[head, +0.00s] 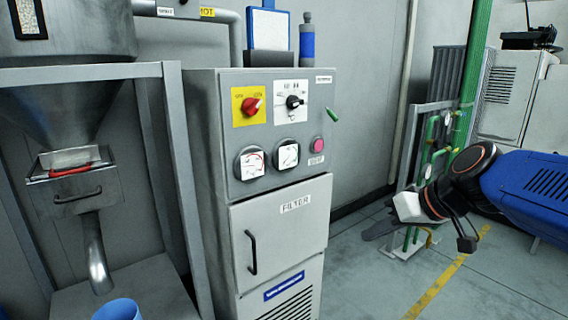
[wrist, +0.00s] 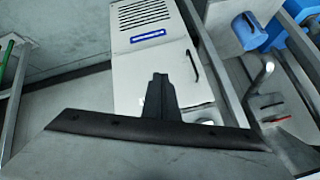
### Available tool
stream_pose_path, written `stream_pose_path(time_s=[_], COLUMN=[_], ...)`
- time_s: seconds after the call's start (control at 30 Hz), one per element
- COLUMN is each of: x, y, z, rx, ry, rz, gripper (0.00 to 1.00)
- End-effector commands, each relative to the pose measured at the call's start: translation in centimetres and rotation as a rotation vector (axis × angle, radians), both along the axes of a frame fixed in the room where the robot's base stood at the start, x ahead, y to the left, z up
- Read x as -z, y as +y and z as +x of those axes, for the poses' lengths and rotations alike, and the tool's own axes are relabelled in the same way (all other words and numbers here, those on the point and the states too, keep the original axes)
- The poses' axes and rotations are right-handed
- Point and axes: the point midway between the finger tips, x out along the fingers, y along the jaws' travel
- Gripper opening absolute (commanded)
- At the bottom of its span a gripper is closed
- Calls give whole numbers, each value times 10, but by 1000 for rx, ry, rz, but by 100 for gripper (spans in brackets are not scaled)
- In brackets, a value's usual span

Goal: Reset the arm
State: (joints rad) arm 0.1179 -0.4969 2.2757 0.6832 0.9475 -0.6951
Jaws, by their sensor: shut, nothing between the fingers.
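My gripper (head: 373,233) is at the right in the head view, at the end of my blue arm, apart from the cabinet. In the wrist view its dark fingers (wrist: 159,85) are together, with nothing between them. The grey filter cabinet (head: 275,130) stands in the middle of the head view. It has a red knob on a yellow plate, a black knob, two gauges and a pink button. Its door, marked FILTER (head: 280,235), is closed. The door also shows turned over in the wrist view (wrist: 135,85), behind the fingers.
A steel hopper (head: 70,110) with a spout stands in a grey frame at the left, with a blue container (head: 118,309) below. Green pipes (head: 474,60) on a rack stand behind my arm. The floor (head: 375,285) right of the cabinet is clear, with a yellow line.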

Motion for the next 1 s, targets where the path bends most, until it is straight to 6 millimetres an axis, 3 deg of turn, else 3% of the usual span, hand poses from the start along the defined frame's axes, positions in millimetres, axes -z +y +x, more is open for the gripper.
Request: stream_pose_path(time_s=[0.03,0.2,0.4,0.6,1.0], x=[15,67,106,121,121], y=[-4,-31,-67,-84,-84], z=[-24,-89,-139,-156,-157], rx=[21,141,277,341,343], ry=[37,149,201,208,209], rz=[-38,-172,-299,-350,-352], gripper=[0,0,0,0,0])
